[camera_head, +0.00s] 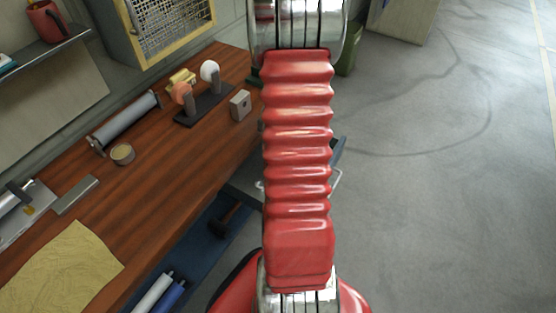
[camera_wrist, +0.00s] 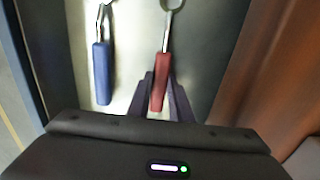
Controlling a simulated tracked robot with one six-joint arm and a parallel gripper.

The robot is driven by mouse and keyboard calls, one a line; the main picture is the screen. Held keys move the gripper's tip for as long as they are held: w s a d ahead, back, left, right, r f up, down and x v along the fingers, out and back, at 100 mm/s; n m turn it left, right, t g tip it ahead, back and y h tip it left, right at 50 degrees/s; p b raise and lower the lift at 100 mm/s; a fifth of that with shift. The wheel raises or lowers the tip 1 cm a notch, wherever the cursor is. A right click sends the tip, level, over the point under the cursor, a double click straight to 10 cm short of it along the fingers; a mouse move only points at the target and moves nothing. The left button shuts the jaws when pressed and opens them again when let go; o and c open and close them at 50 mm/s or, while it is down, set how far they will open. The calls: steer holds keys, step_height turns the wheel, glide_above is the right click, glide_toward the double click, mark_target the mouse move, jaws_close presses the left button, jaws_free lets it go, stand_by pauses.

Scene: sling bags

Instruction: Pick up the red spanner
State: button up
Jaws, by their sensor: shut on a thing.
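The red spanner (camera_wrist: 160,82) is in the wrist view, with a red handle and a metal ring end at the top edge of the picture. My gripper (camera_wrist: 161,88) has its two dark fingers on either side of the lower part of the red handle, and they are shut on it. The spanner is upright in the picture, in front of a pale metal panel; I cannot tell whether it still hangs on the panel. In the head view the gripper and the red spanner are hidden behind my red arm.
A blue-handled spanner (camera_wrist: 102,72) is just left of the red one, against the pale panel (camera_wrist: 131,40). A wooden bench (camera_head: 190,150) stands left of my arm with several items on it. A hammer (camera_head: 229,216) lies on a blue lower shelf. The floor (camera_head: 450,180) to the right is clear.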

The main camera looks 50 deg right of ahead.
jaws_close()
step_height(320, 180, up, 10)
stand_by(0.8)
steer(key=shift+s, duration=0.1)
stand_by(0.5)
